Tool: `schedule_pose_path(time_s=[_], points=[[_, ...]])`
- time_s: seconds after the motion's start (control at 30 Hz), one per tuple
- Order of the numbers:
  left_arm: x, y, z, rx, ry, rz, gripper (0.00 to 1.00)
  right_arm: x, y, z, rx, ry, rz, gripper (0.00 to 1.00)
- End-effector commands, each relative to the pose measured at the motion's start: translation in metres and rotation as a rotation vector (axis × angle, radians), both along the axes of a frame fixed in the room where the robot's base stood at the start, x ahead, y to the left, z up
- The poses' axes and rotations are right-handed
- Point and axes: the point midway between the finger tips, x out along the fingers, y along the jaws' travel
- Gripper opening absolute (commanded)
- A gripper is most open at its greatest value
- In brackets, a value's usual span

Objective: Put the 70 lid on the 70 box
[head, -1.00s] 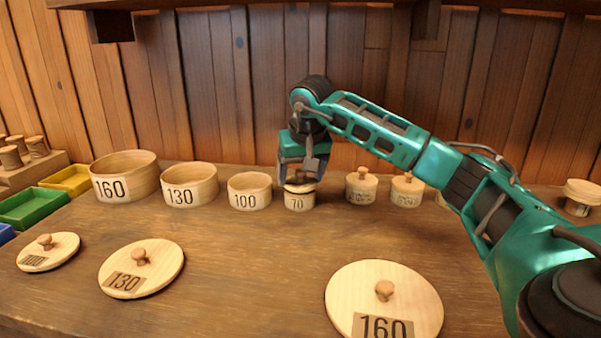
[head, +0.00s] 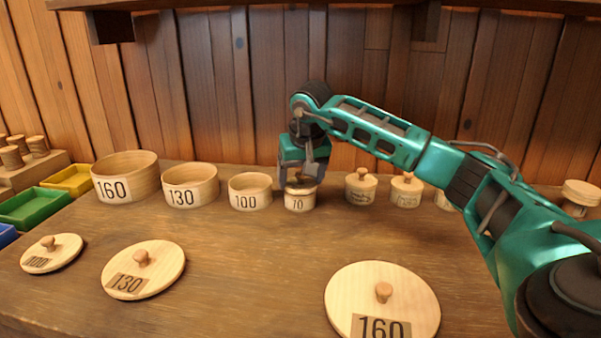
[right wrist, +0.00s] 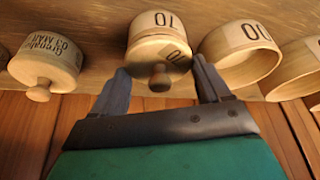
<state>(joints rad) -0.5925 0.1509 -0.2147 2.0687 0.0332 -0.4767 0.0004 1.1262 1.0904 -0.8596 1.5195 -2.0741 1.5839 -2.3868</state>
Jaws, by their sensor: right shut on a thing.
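The 70 box (head: 299,203) is a small round wooden box in the row at the back. The 70 lid (right wrist: 163,52), a pale disc with a turned knob (right wrist: 160,80), lies over the box's mouth. In the right wrist view the label of the 70 box (right wrist: 158,20) shows upside down. I cannot tell whether the lid's rim sits fully flush. My right gripper (head: 302,178) is directly above the box, fingers pointing down, shut on the lid; its fingers (right wrist: 162,85) show either side of the knob. My left gripper is not in view.
The open 100 box (head: 250,192) stands close left, then the 130 (head: 190,187) and 160 boxes (head: 125,180). Lidded jars (head: 361,188) stand to the right. The 100 (head: 65,252), 130 (head: 160,262) and 160 lids (head: 382,300) lie in front. The middle of the table is clear.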

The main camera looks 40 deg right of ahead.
Motion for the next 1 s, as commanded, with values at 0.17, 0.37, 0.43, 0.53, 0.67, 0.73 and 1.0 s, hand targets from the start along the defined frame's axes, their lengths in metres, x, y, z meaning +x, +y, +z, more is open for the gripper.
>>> schedule_pose_path(time_s=[0.17,0.37,0.43,0.53,0.67,0.73,1.0], points=[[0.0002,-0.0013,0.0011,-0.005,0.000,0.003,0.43,-0.0001,0.0000,-0.0008,0.000,0.000,0.000,0.47],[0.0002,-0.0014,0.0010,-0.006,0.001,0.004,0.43,0.0000,0.0000,-0.0006,0.000,0.000,0.000,0.78],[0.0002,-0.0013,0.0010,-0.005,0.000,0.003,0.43,0.0001,0.0001,-0.0005,0.000,-0.001,0.000,0.85],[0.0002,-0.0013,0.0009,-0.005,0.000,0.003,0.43,0.0001,0.0000,-0.0005,0.000,-0.001,0.000,0.94],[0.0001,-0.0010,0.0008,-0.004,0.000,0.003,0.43,0.0001,0.0001,-0.0004,0.000,-0.001,0.000,1.00],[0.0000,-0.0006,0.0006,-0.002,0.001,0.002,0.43,0.0001,0.0001,-0.0004,0.000,-0.001,0.000,1.00],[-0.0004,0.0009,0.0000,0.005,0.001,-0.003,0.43,0.0001,0.0002,-0.0005,0.000,0.000,0.001,1.00]])
